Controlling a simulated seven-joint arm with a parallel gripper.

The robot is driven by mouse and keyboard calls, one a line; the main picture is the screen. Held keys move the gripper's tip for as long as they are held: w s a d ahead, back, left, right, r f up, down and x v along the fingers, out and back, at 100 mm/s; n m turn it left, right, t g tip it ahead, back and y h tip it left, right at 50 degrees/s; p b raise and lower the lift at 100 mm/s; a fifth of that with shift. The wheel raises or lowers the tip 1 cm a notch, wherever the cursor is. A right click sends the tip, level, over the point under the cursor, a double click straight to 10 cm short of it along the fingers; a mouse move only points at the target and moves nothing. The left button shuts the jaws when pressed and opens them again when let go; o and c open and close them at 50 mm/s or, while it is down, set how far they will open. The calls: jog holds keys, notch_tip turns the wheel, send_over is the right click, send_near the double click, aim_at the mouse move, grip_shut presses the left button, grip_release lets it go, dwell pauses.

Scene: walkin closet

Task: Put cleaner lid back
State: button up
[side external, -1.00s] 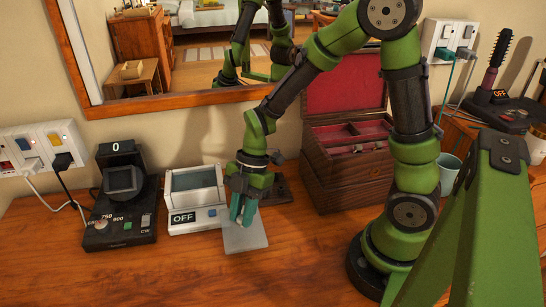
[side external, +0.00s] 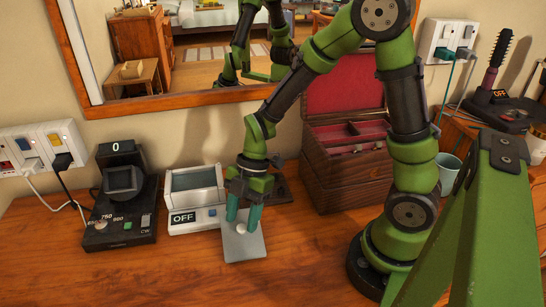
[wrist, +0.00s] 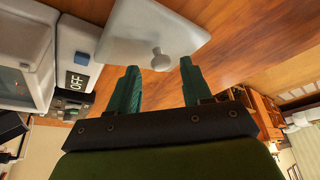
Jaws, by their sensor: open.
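The cleaner (side external: 194,203) is a white box with an OFF display and an open basin on top, standing near the wall. It is partly in the wrist view (wrist: 79,55). The lid (side external: 238,250) is a flat grey plate with a round knob (side external: 243,230), in front of the cleaner and to its right. In the wrist view the lid (wrist: 135,25) lies ahead of the fingers, its knob (wrist: 160,62) centred between them. My gripper (side external: 242,223) is open, with its teal fingers on either side of the knob and visible gaps in the wrist view (wrist: 158,68).
A black device with a 0 display (side external: 121,200) stands left of the cleaner. A wooden box with a red lining (side external: 345,160) is open at the back right. A cup (side external: 447,172) is farther right. The table front (side external: 200,275) is clear.

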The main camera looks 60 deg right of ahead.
jog(key=shift+r, duration=0.4)
jog(key=v, duration=1.1)
jog(key=s+d+r+m+t+h, duration=0.1)
jog(key=s+r+m+t, duration=0.6)
jog(key=m, duration=1.5)
jog(key=shift+s+r+h, duration=0.25)
jog(key=shift+r+h, duration=0.4)
jog(key=shift+h, duration=0.15)
jog(key=shift+o, duration=0.5)
